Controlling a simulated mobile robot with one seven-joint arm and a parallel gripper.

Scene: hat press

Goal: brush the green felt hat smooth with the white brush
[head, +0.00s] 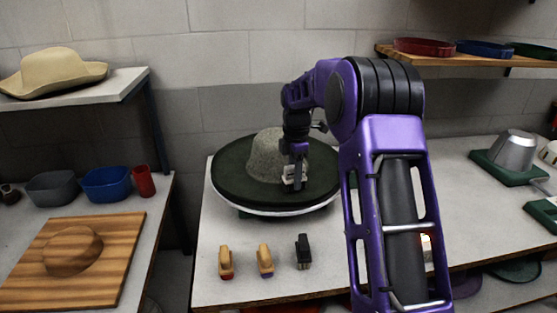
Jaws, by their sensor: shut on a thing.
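The green felt hat (230,184) lies on the middle table, with a wide dark green brim and a paler, greyish speckled crown (262,150). A pale edge shows under the front of the brim. My gripper (293,174) points down over the right side of the hat, beside the crown. It is shut on the white brush (291,183), which is at the brim and crown's right side. Whether the bristles touch the felt cannot be told. My purple arm hides part of the table on the right.
Two wooden-handled brushes (226,263) (265,260) and a black brush (303,251) stand in front of the hat. A wooden board with a round block (72,250), bowls (106,183) and a red cup (144,181) are at left. A metal block (514,150) sits at right.

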